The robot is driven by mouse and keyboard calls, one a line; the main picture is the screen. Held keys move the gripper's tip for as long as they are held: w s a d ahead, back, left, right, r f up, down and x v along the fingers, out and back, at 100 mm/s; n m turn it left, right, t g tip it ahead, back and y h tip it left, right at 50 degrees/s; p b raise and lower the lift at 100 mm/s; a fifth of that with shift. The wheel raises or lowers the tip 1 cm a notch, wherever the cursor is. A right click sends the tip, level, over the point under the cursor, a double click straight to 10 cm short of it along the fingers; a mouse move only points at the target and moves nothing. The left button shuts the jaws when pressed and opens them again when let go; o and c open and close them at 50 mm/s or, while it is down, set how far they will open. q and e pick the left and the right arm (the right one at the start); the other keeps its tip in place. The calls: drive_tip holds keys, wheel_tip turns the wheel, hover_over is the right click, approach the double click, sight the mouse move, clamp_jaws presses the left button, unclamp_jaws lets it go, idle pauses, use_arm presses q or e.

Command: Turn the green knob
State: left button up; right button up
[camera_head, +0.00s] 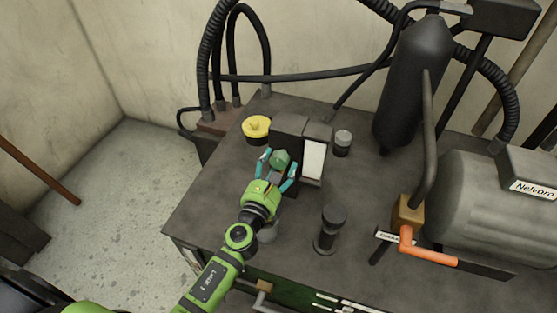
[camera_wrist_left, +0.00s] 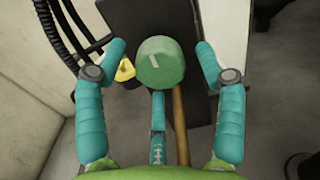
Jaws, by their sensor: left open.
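The green knob (camera_head: 280,159) sits on the front of a dark block on the grey machine top. In the left wrist view the green knob (camera_wrist_left: 161,63) shows its round face with a short pale mark pointing up and to the right. My left gripper (camera_head: 279,168) is open, its teal fingers on either side of the knob. In the left wrist view the left gripper's fingertips (camera_wrist_left: 160,50) stand wide apart, with visible gaps to the knob on both sides. I cannot tell the exact depth between fingertips and knob. My right gripper is not in view.
A yellow knob (camera_head: 256,127) is left of the block. A white panel (camera_head: 313,160) is right of the green knob. A dark post (camera_head: 331,222), an orange-handled lever (camera_head: 428,252), a black cylinder (camera_head: 413,85) and a grey motor (camera_head: 485,205) stand to the right.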

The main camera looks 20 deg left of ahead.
use_arm(q)
drive_tip(key=shift+w+f, duration=0.1)
drive_tip(key=shift+w, duration=0.75)
drive_tip(key=c, duration=1.1)
drive_tip(key=shift+c, duration=0.2)
drive_tip(key=n+b, duration=0.1)
drive_tip(key=n, duration=0.4)
drive_tip(key=shift+s+f+n, duration=0.1)
drive_tip(key=shift+n, duration=0.3)
drive_tip(key=n+b, duration=0.1)
drive_tip(key=n, duration=0.9)
drive_tip(key=shift+d+n, duration=0.1)
drive_tip(key=shift+n, duration=0.3)
drive_tip(key=n, duration=0.5)
drive_tip(key=shift+r+n, duration=0.2)
drive_tip(key=shift+n, duration=0.1)
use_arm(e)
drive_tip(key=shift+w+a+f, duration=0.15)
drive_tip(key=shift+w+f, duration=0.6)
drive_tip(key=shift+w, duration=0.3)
